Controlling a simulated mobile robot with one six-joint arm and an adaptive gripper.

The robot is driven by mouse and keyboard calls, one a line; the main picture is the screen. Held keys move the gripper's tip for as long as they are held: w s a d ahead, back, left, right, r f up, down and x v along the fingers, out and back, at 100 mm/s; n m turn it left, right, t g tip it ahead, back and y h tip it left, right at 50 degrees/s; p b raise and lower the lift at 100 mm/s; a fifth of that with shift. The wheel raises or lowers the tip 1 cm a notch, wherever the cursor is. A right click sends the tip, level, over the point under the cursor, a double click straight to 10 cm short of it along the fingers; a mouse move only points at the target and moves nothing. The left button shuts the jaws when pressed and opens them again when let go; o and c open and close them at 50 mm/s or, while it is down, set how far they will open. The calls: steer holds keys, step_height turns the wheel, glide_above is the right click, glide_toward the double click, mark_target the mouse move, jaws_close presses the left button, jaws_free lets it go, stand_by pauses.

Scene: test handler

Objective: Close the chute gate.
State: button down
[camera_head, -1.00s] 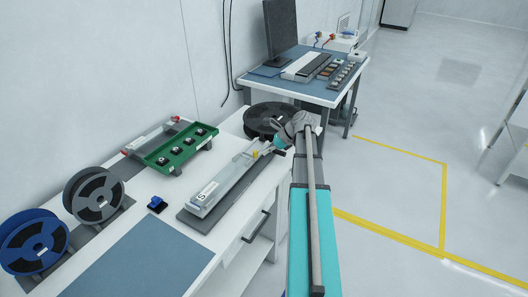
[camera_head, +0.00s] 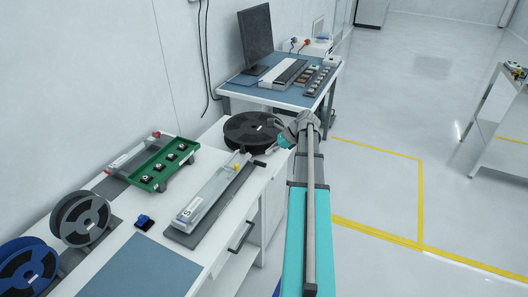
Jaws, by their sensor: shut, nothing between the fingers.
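The chute (camera_head: 206,196), a long pale channel marked "S" at its near end, lies on a dark base on the white bench. At its far end is a small yellow part (camera_head: 237,166), perhaps belonging to the gate. The gate's position is too small to tell. My gripper (camera_head: 270,150) is at the end of my teal arm, right of and beyond the chute's far end. It looks apart from the yellow part. It is shut and empty, with its fingers small and partly hidden by my wrist.
A green tray (camera_head: 161,177) with black parts, a small blue-black block (camera_head: 144,222) and two upright reels are to the left. A second table (camera_head: 262,97) holds a monitor. Open floor lies to the right.

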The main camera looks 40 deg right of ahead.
steer(key=shift+s+d+r, duration=0.3)
steer(key=shift+r, duration=0.1)
stand_by(0.5)
steer(key=a+f+n+g+h, duration=0.1)
steer(key=a+n+g, duration=0.1)
steer(key=a+n, duration=0.4)
steer(key=a+f+n+g+h, duration=0.1)
steer(key=a+n, duration=0.5)
steer(key=a, duration=1)
steer(key=a+f+n+g+h, duration=0.2)
steer(key=a+n, duration=0.4)
steer(key=a, duration=0.5)
steer(key=shift+w+a+f+g, duration=0.15)
steer(key=shift+f+g, duration=0.15)
steer(key=shift+f, duration=0.15)
steer(key=s+a+n, duration=0.1)
steer(key=a+n, duration=0.1)
steer(key=s+a+n+h, duration=0.1)
steer(key=a+n, duration=0.1)
steer(key=a, duration=0.1)
steer(key=s+a+n+h, duration=0.1)
steer(key=s+a+n, duration=0.1)
steer(key=a+n, duration=0.1)
steer(key=shift+a+f, duration=0.15)
steer(key=shift+f, duration=0.1)
steer(key=shift+s+a+n+h, duration=0.25)
steer(key=shift+a+n+h, duration=0.15)
steer(key=shift+a+n, duration=0.2)
